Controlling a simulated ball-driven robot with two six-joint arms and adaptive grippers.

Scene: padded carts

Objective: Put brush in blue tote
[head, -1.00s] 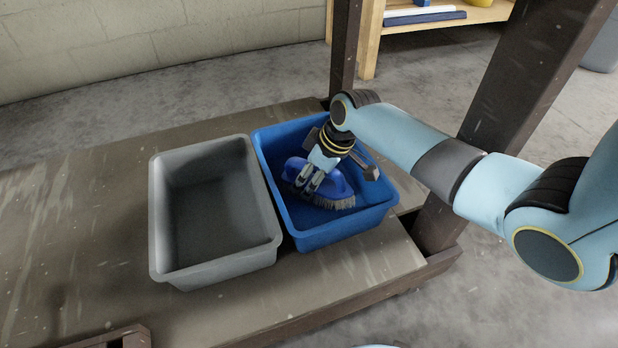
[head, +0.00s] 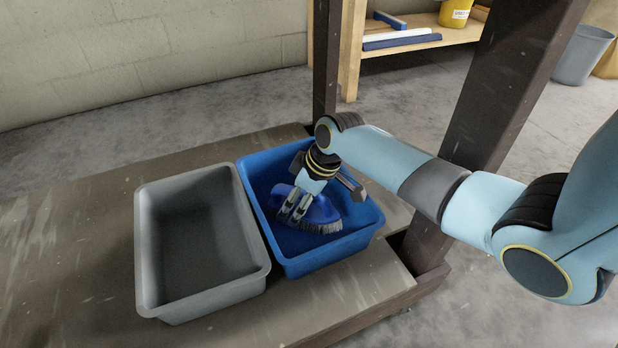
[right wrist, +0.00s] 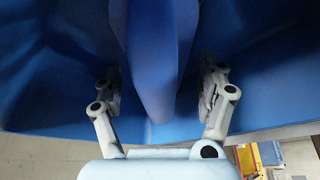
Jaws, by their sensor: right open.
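The blue tote (head: 318,261) stands on the cart at the right of a grey tote. The brush (head: 322,209), with a blue body and grey bristles, is inside the blue tote. My right gripper (head: 292,212) reaches down into the tote at the brush. In the right wrist view my right gripper (right wrist: 160,95) is open, with one finger on each side of the brush's blue body (right wrist: 155,60) and gaps between. The tote's blue walls (right wrist: 50,75) surround it there. The gripper hides part of the brush in the head view. My left gripper is not in view.
The empty grey tote (head: 147,240) stands close beside the blue tote. Dark posts of the cart (head: 500,90) rise behind and to the right. A wooden shelf (head: 425,48) with a yellow container and a grey bin (head: 582,55) are farther back. The cart's left side is clear.

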